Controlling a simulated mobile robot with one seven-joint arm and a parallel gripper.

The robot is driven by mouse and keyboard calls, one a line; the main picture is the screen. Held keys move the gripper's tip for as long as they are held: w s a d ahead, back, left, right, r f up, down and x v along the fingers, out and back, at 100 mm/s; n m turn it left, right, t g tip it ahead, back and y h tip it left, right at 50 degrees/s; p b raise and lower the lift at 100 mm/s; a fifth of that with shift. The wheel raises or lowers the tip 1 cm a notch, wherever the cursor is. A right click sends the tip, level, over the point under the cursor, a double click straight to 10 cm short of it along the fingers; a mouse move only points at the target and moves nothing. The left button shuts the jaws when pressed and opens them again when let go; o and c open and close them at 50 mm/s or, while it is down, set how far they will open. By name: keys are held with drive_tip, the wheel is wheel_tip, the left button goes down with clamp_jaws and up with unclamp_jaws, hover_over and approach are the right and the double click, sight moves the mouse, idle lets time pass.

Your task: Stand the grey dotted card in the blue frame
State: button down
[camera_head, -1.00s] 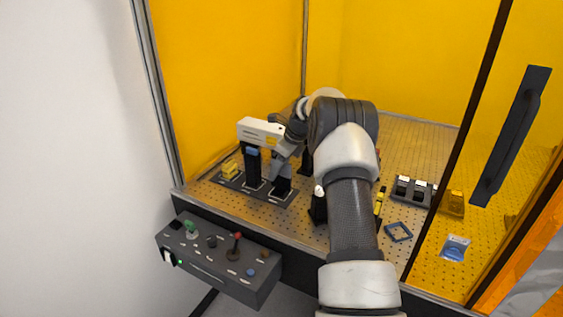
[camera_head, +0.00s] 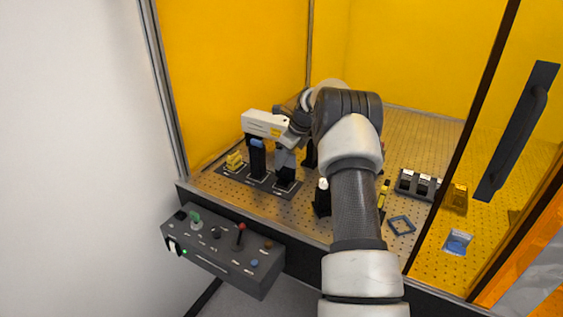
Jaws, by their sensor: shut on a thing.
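My gripper (camera_head: 285,146) is at the dark posts on the left of the perforated plate, partly hidden by my own arm and by its small size. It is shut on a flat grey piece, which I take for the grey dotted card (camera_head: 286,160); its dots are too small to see. The card looks close to upright above a dark base, and I cannot tell whether it touches it. A blue square frame (camera_head: 402,226) lies on the plate to the right of my arm. A small blue piece (camera_head: 257,143) tops the black post left of the card.
A white instrument head (camera_head: 267,125) is close above the posts. A yellow block (camera_head: 235,160) stands at left. A dark holder (camera_head: 417,184) with white-topped pieces is at right. A control box (camera_head: 222,248) hangs in front. The glass door (camera_head: 515,130) bounds the right side.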

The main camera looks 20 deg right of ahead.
drive_tip(key=shift+r+p, duration=2)
drive_tip(key=shift+r, duration=0.8)
drive_tip(key=s+a+f+n+g+h, duration=0.1)
drive_tip(key=s+a+n+g, duration=0.3)
drive_tip(key=s+a+n, duration=0.5)
drive_tip(key=s+a+f+n+g+h, duration=0.1)
drive_tip(key=s+a+n+g, duration=0.3)
drive_tip(key=s+a+n, duration=0.6)
drive_tip(key=s+n, duration=0.7)
drive_tip(key=n, duration=0.2)
drive_tip(key=shift+h, duration=0.4)
